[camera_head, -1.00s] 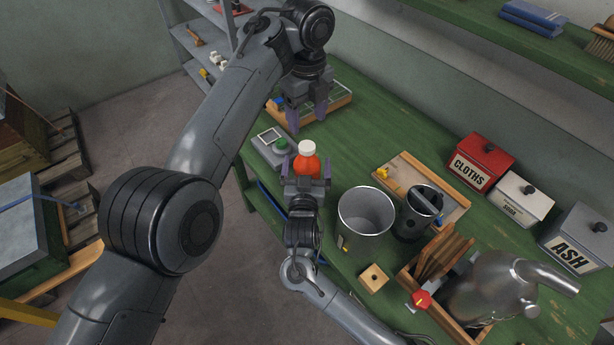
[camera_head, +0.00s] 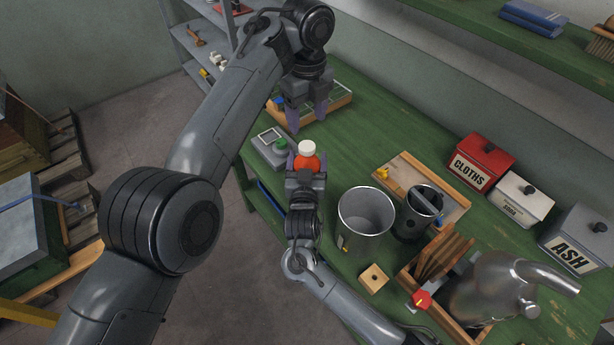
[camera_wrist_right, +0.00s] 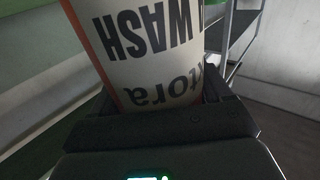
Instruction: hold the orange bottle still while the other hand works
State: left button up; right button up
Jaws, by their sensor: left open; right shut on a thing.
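The orange bottle (camera_head: 307,162) with a white cap stands near the left end of the green bench in the head view. My right gripper (camera_head: 306,166) comes from the front and is shut on it. In the right wrist view the bottle (camera_wrist_right: 150,45) fills the space between the jaws, its white label upside down with "WASH" readable. My left gripper (camera_head: 307,112) is open and empty, pointing down above the bench behind the bottle, near a wooden-edged tray (camera_head: 335,101). The bottle's lower part is hidden by my right gripper in the head view.
A metal bucket (camera_head: 365,215), a dark can (camera_head: 413,222) and a wooden board (camera_head: 399,166) are to the right. Red, white and grey bins (camera_head: 478,165) line the back. Bare bench lies right of the bottle.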

aim_at(307, 146)
grip_shut()
pick_arm(q)
jog(key=shift+a+r+m, duration=0.15)
jog(key=shift+m, duration=0.55)
notch_tip(307, 146, down, 8)
jog(key=m, duration=0.3)
dwell(0.3)
jog(key=shift+c, duration=0.3)
